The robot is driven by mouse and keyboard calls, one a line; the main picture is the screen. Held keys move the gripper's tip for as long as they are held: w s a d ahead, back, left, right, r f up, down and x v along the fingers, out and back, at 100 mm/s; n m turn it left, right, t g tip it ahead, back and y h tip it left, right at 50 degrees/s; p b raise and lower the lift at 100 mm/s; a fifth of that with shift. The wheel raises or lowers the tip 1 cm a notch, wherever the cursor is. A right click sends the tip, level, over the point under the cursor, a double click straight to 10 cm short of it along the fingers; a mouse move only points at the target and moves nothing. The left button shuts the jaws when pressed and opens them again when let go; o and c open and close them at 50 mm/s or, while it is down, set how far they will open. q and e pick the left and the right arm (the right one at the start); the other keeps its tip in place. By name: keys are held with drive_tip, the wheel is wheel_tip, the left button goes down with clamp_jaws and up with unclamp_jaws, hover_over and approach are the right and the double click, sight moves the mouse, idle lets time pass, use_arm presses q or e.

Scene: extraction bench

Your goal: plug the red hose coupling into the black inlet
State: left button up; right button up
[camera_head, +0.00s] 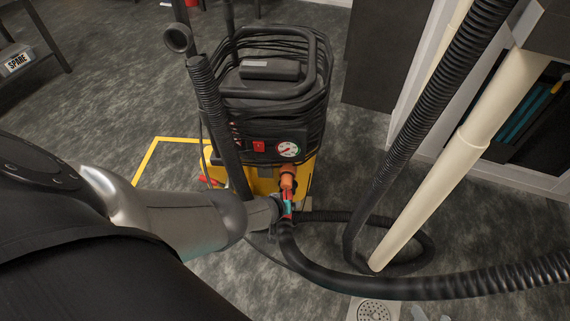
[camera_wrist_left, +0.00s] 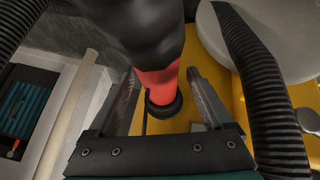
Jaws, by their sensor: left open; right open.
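The red hose coupling (camera_wrist_left: 158,82) is on the end of a thick black hose (camera_wrist_left: 145,35). In the left wrist view it meets a black ring (camera_wrist_left: 163,106), seemingly the inlet, in front of a yellow surface; whether it is fully seated I cannot tell. My left gripper (camera_wrist_left: 165,95) is open, its fingers on either side of the coupling, with gaps visible. In the head view it is at the front of the yellow and black machine (camera_head: 262,148), mostly hidden by my arm. Of my right gripper (camera_head: 432,314), only small grey tips show at the bottom edge, open.
An orange-brown fitting (camera_head: 287,180) is on the machine's front below a gauge (camera_head: 288,149). A ribbed hose (camera_head: 430,95) and a cream pipe (camera_head: 435,185) stand to the right. A floor drain (camera_head: 374,311) lies below.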

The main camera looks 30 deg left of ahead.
use_arm(q)
drive_tip(key=p+v, duration=1.5)
idle(0.3)
drive_tip(key=shift+s, duration=0.15)
idle(0.4)
